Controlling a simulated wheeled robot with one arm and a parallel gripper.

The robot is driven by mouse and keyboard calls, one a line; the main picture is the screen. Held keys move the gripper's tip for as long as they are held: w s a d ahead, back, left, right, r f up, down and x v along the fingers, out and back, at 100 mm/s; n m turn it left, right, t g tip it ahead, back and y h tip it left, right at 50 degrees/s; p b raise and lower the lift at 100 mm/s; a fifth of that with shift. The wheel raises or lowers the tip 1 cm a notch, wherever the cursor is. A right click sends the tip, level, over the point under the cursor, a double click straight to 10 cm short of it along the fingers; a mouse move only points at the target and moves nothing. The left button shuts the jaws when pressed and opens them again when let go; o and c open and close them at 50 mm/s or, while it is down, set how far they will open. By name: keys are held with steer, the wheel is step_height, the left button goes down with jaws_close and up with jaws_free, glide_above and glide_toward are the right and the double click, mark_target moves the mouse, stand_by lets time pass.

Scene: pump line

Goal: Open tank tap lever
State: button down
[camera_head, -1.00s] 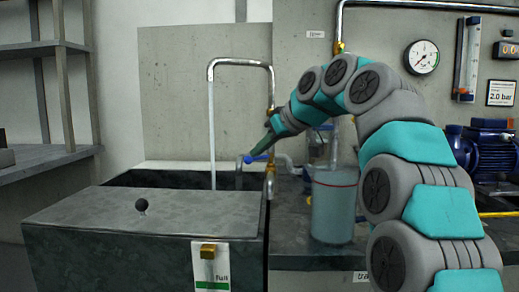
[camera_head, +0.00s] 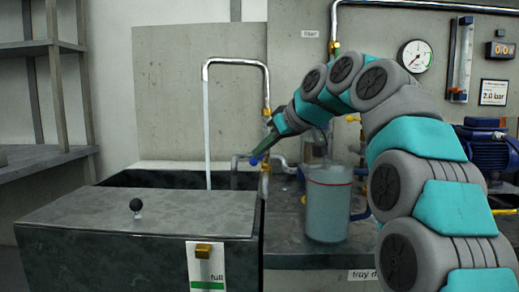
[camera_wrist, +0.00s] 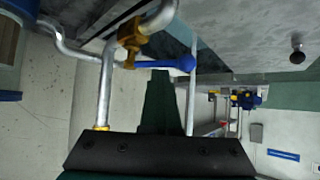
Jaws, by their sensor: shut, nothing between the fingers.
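The tap's blue lever (camera_head: 257,159) sits on the upright pipe at the tank's back right corner. In the wrist view the lever (camera_wrist: 172,63) runs sideways from a brass valve body (camera_wrist: 129,38) to a rounded blue end. My gripper (camera_head: 267,149) is shut and empty, its tips close to the lever; it also shows in the wrist view (camera_wrist: 160,78), its tips just below the lever. I cannot tell whether they touch. The dark stone tank (camera_head: 120,250) has a lid with a black knob. A pale stream (camera_head: 207,130) falls from the curved spout (camera_head: 235,62) into it.
A clear vessel (camera_head: 328,205) stands on the bench right of the tap, under my arm. A gauge (camera_head: 416,56), a flow tube (camera_head: 461,55) and a blue pump (camera_head: 488,150) are at the right. Shelves (camera_head: 40,95) stand at the left.

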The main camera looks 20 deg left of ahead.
steer(key=shift+d, duration=0.3)
steer(key=shift+w+d, duration=0.15)
steer(key=shift+d, duration=0.15)
steer(key=shift+d+f, duration=0.1)
stand_by(0.4)
steer(key=shift+w, duration=0.1)
steer(key=a+r+p, duration=0.3)
steer(key=a, duration=0.1)
steer(key=w+d+r+p, duration=0.2)
steer(key=d+r+p, duration=0.1)
steer(key=d+r, duration=0.2)
steer(key=shift+d, duration=1.2)
stand_by(0.9)
